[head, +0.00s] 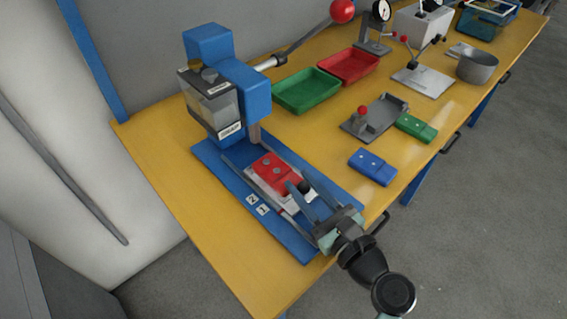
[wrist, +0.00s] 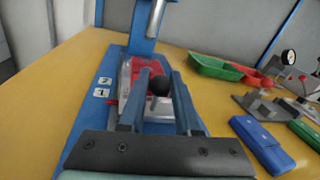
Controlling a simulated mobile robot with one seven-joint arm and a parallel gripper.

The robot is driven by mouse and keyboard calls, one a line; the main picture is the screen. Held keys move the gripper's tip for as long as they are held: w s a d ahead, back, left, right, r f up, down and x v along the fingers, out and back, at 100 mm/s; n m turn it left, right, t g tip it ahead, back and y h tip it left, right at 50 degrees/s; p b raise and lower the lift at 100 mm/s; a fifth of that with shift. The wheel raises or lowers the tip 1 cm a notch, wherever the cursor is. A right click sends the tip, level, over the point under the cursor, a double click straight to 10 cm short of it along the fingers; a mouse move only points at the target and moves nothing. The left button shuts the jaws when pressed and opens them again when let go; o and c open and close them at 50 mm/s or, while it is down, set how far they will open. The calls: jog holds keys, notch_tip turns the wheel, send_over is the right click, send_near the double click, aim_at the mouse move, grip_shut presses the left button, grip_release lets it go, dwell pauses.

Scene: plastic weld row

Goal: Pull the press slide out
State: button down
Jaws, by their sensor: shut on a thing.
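The blue press (head: 226,85) stands on a blue base plate at the left end of the table. Its light grey slide (head: 283,203) lies on the rails in front of the press column, with a red two-hole part (head: 275,173) on it. The slide's black ball knob (head: 304,187) faces the table's front edge; it also shows in the wrist view (wrist: 159,85). My gripper (head: 300,181) reaches in from the front edge and is shut on the knob, one finger on each side. In the wrist view the fingers partly hide the slide and red part (wrist: 148,68).
The press lever with its red ball (head: 342,11) sticks out to the upper right. A blue part (head: 372,166), a green part (head: 416,128) and a grey fixture (head: 378,117) lie to the right. Green (head: 307,91) and red (head: 348,66) trays sit behind.

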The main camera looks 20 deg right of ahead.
jog(key=s, duration=0.2)
jog(key=s+d+p, duration=0.1)
jog(key=s, duration=0.1)
jog(key=s+d, duration=0.1)
jog(key=s, duration=0.2)
jog(key=shift+d, duration=0.25)
jog(key=shift+f, duration=0.2)
jog(key=shift+s+d, duration=0.1)
jog(key=c, duration=0.7)
grip_release()
jog(key=shift+s+r, duration=0.1)
jog(key=shift+o, duration=0.4)
jog(key=s+d+p, duration=0.1)
jog(key=s, duration=1.1)
jog(key=shift+s+d, duration=0.3)
jog(key=shift+d, duration=0.1)
